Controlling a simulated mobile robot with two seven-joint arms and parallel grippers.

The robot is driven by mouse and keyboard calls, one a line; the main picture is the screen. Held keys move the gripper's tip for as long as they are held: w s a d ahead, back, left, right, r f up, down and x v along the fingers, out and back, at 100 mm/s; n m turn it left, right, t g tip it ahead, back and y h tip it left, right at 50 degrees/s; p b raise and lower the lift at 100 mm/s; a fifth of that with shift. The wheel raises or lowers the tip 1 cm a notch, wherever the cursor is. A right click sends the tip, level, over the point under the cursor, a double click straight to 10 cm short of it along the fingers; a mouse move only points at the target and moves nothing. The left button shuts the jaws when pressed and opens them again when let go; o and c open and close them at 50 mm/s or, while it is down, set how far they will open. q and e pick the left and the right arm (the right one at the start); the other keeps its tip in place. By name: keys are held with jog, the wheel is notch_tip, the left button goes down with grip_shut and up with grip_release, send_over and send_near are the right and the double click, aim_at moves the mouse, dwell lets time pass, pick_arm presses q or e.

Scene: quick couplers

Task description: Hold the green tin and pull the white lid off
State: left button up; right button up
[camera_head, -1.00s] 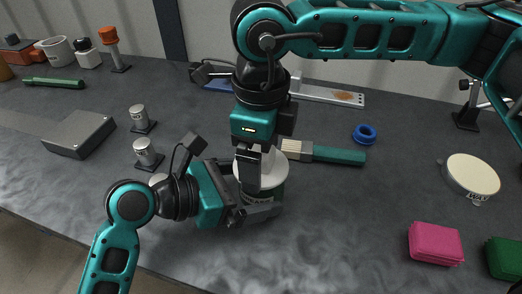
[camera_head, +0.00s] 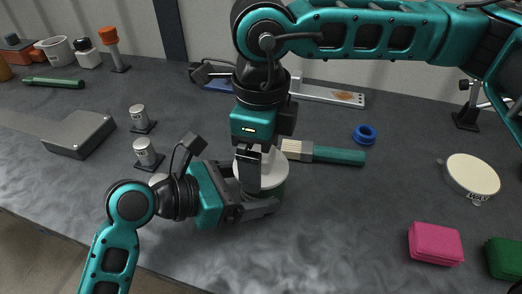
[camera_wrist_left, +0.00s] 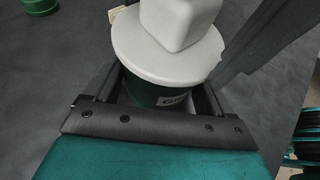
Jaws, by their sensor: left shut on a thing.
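The green tin (camera_head: 278,190) stands near the middle of the table with the white lid (camera_head: 272,176) on top. In the left wrist view the lid (camera_wrist_left: 150,54) has a blocky white knob (camera_wrist_left: 185,22), and the tin (camera_wrist_left: 140,90) shows a partly hidden label. My left gripper (camera_head: 255,190) is shut on the tin from the left, with its fingers at the tin's sides. My right gripper (camera_head: 253,170) points down from above at the lid's knob. Its fingers hide the knob in the head view, so I cannot tell whether they grip it.
A brush (camera_head: 325,153) lies just behind and right of the tin. Two small metal cylinders (camera_head: 146,152) (camera_head: 139,117) stand at left near a grey box (camera_head: 80,134). A blue ring (camera_head: 365,133), a round white-topped container (camera_head: 471,174) and a pink case (camera_head: 435,243) are at right. The front middle is clear.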

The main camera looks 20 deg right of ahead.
dwell(0.8)
jog(key=o, duration=0.4)
jog(key=c, duration=0.5)
jog(key=shift+r, duration=0.1)
jog(key=shift+r, duration=1.15)
jog(key=shift+r, duration=0.1)
jog(key=shift+r, duration=1.9)
